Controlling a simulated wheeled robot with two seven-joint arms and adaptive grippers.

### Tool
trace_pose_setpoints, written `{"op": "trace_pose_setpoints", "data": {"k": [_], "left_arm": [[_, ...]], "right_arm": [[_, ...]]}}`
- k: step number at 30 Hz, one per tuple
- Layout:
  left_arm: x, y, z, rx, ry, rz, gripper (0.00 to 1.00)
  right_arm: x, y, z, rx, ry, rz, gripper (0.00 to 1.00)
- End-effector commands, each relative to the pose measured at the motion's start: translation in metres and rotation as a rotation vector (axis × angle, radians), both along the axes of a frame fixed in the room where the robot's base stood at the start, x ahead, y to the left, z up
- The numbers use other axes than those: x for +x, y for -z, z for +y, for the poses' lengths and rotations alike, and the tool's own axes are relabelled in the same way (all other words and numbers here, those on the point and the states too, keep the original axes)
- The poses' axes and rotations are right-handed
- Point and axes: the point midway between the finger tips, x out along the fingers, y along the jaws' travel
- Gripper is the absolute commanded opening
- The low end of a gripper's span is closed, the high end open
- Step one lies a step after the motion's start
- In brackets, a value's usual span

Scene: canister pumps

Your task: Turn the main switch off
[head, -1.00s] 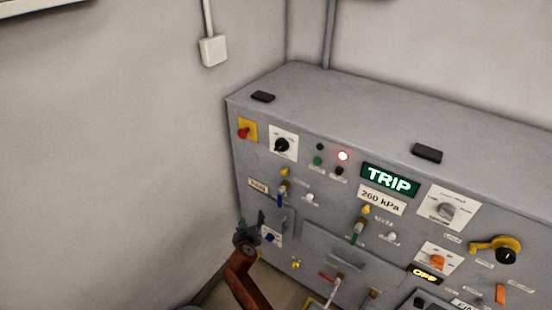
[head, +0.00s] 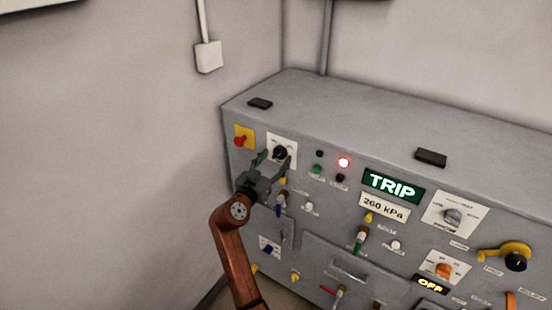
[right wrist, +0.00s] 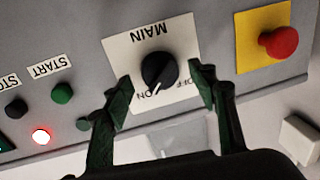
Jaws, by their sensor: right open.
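The main switch (head: 280,152) is a black rotary knob on a white plate at the upper left of the grey panel. In the right wrist view the knob (right wrist: 160,70) shows upside down, with MAIN, OFF and ON on its plate (right wrist: 184,42); its white pointer mark lies towards the ON lettering. My right gripper (head: 275,158) is open in front of the switch. In the right wrist view its two fingertips (right wrist: 160,82) stand to either side of the knob, apart from it. I cannot tell the remaining depth. My left gripper is not in view.
A red emergency button (head: 241,141) on a yellow plate is just left of the switch. Green and black buttons and a lit red lamp (head: 344,162) are to its right. A display (head: 393,186) reads TRIP. A valve (head: 281,204) with a blue handle is below.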

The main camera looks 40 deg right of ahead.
Motion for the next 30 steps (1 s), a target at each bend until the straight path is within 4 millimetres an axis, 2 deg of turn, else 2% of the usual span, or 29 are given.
{"op": "trace_pose_setpoints", "data": {"k": [3,12,30], "left_arm": [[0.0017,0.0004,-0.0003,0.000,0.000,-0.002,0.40],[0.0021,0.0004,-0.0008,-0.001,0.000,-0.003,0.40],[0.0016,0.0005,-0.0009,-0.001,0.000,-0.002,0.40]], "right_arm": [[0.0042,-0.0005,-0.0082,-0.001,0.001,0.000,0.53],[0.0058,0.0000,-0.0101,0.000,-0.001,0.000,0.53],[0.0058,0.0002,-0.0098,0.000,-0.001,0.001,0.12]]}}
